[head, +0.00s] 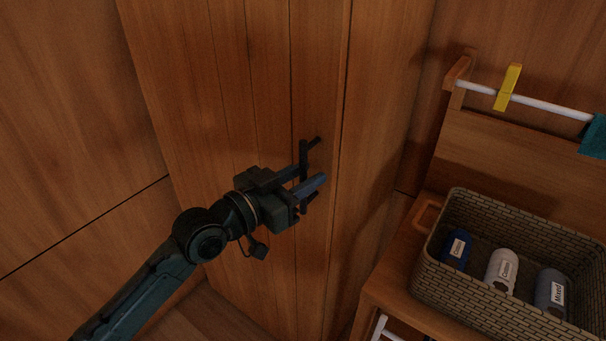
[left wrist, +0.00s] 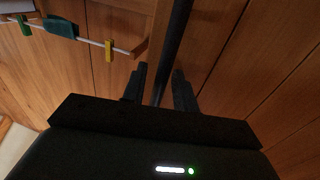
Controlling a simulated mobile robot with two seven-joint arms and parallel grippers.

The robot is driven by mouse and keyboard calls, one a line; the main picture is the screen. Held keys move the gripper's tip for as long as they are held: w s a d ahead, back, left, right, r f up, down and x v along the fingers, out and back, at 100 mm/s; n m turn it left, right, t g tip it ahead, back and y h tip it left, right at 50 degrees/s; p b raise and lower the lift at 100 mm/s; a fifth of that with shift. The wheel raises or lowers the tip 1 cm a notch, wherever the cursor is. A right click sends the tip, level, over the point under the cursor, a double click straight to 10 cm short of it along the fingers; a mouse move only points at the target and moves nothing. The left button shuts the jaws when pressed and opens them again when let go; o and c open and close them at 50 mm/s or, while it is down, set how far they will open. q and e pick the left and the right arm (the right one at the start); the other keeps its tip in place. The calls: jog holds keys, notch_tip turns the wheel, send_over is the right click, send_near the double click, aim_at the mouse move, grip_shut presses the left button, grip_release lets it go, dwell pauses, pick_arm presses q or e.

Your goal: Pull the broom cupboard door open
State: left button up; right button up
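The broom cupboard door (head: 225,90) is a tall front of brown vertical planks in the head view. It looks shut, with no gap visible along its right edge. Its handle (head: 303,155) is a dark upright bar near that edge. My left gripper (head: 309,189) is at the handle, with its fingers on either side of the bar. In the left wrist view the handle (left wrist: 176,35) runs between the two fingers (left wrist: 162,88), with a narrow gap showing beside it. The gripper is open around the bar. My right gripper is not in view.
Right of the cupboard, a wooden stand (head: 400,291) holds a woven basket (head: 465,292) with several labelled bottles. Above it is a white rail (head: 550,106) with a yellow peg (head: 508,87) and a teal cloth (head: 594,137). The floor before the door's lower left looks clear.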

pick_arm(q)
jog(key=shift+c, duration=0.4)
grip_shut()
jog(key=shift+s+a, duration=0.1)
